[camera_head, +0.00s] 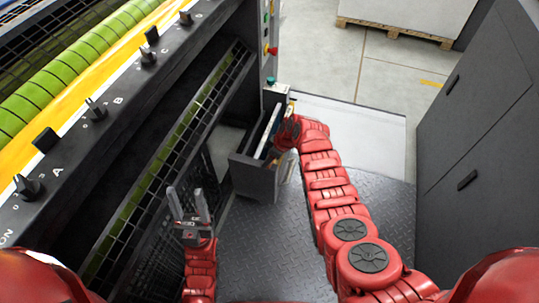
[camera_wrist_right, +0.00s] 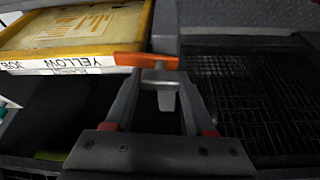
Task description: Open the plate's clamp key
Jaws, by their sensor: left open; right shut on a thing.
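The orange clamp key (camera_wrist_right: 146,61) lies crosswise in the right wrist view, with a grey metal stem below its bar. My right gripper (camera_wrist_right: 160,90) is shut on it, the fingers on either side of the stem. The yellow-bordered plate (camera_wrist_right: 75,25), with a white edge label reading YELLOW JOB, is at upper left beside the key. In the head view my right arm reaches to the dark open bin; its fingertips and the key cannot be made out there. My left gripper (camera_head: 190,206) is open and empty, low in front of the mesh guard.
The dark bin (camera_head: 255,179) stands beside the press, near a column with buttons (camera_head: 268,50). The press panel (camera_head: 95,120) with several black knobs runs along the left. A grey cabinet (camera_head: 475,140) stands at right. The tread-plate floor (camera_head: 265,245) between is clear.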

